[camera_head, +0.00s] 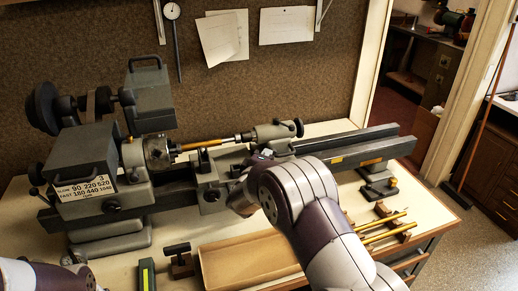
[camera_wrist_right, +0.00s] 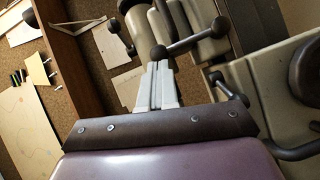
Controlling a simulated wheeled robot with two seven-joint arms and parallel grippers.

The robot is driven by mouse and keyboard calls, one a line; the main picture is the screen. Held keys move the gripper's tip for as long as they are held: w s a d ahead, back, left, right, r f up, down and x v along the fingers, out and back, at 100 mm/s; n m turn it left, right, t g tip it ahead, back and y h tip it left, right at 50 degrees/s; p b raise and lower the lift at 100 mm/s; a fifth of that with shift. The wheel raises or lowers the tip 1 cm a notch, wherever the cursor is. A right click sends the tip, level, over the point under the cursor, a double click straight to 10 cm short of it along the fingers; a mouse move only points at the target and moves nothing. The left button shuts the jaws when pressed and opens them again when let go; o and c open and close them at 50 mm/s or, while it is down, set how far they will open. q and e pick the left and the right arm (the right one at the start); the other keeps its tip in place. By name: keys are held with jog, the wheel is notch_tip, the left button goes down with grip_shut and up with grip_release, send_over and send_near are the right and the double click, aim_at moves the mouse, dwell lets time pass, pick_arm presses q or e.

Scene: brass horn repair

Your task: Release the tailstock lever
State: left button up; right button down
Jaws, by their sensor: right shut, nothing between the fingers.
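The grey tailstock (camera_head: 272,133) stands on the lathe bed, right of the chuck. Its dark handwheel (camera_head: 297,128) faces right. My right gripper (camera_head: 264,154) is at the near side of the tailstock, partly hidden by my own wrist. In the right wrist view its pale fingers (camera_wrist_right: 155,68) are shut and empty. A lever with ball ends (camera_wrist_right: 190,42) lies just beyond the fingertips; whether they touch it I cannot tell. A second, shorter lever (camera_wrist_right: 230,90) is to the right. Which one is the tailstock lever is unclear. My left gripper is out of view.
A brass rod (camera_head: 205,143) runs between the chuck (camera_head: 157,152) and the tailstock. The carriage (camera_head: 210,190) is left of my right wrist. A wooden tray (camera_head: 240,262) and brass rods on a rack (camera_head: 385,227) lie on the bench in front.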

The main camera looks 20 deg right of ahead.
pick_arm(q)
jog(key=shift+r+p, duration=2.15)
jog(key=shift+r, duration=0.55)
pick_arm(e)
jog(key=shift+w+d+r+m+g+y, duration=0.1)
jog(key=shift+d+m+g+y, duration=0.2)
jog(key=shift+d+m, duration=0.35)
jog(key=shift+s+d+r+m+g+y, duration=0.1)
jog(key=shift+d+m+g+y, duration=0.25)
jog(key=shift+d, duration=0.55)
jog(key=shift+w+d+r+m+g+y, duration=0.15)
jog(key=shift+d+m+y, duration=0.3)
jog(key=shift+d+m, duration=0.25)
jog(key=shift+d+f, duration=0.1)
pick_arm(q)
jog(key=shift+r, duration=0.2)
